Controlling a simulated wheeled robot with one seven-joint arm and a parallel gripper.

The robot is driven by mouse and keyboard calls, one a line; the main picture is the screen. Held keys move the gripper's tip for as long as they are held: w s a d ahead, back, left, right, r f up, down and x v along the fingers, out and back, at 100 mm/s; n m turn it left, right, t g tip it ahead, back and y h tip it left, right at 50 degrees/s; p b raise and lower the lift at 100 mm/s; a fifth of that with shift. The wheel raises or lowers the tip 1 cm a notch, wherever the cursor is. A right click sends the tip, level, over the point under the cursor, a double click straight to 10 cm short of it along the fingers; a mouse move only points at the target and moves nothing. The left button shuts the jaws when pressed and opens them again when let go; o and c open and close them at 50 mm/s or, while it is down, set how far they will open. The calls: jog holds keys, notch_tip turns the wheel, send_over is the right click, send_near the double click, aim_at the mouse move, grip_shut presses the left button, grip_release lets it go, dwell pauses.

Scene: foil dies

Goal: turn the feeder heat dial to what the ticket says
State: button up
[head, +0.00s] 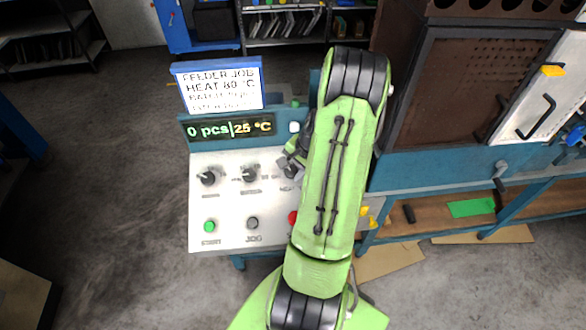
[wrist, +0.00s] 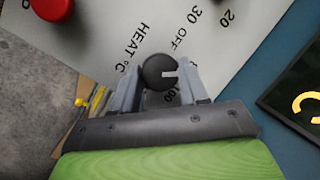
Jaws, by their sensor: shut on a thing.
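The ticket (head: 218,86) above the panel reads "FEEDER JOB" and "HEAT 80 °C"; its lower lines are too blurred to read. The heat dial (wrist: 155,72) is a dark round knob with a light notch facing right in the wrist view. "HEAT °C", "OFF", "30", "20" and a partly covered "100" are printed around it. My gripper (wrist: 160,82) is shut on the heat dial, one finger on each side. In the head view my gripper (head: 292,166) is at the panel's right, partly hidden by my arm. Finger edges hide part of the scale.
The display (head: 230,129) reads "0 pcs" and "25 °C". Two other knobs, a left one (head: 208,178) and a middle one (head: 249,174), sit left of my gripper. Below are a green button (head: 210,226), a grey jog button (head: 252,223) and a red button (wrist: 50,8).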

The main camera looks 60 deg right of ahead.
jog(key=shift+m, duration=0.6)
jog(key=o, duration=1)
jog(key=shift+o, duration=0.2)
jog(key=a+p+v, duration=0.1)
jog(key=p+v, duration=0.1)
jog(key=v, duration=1.3)
jog(key=shift+s+d+r, duration=0.3)
jog(key=shift+d, duration=0.15)
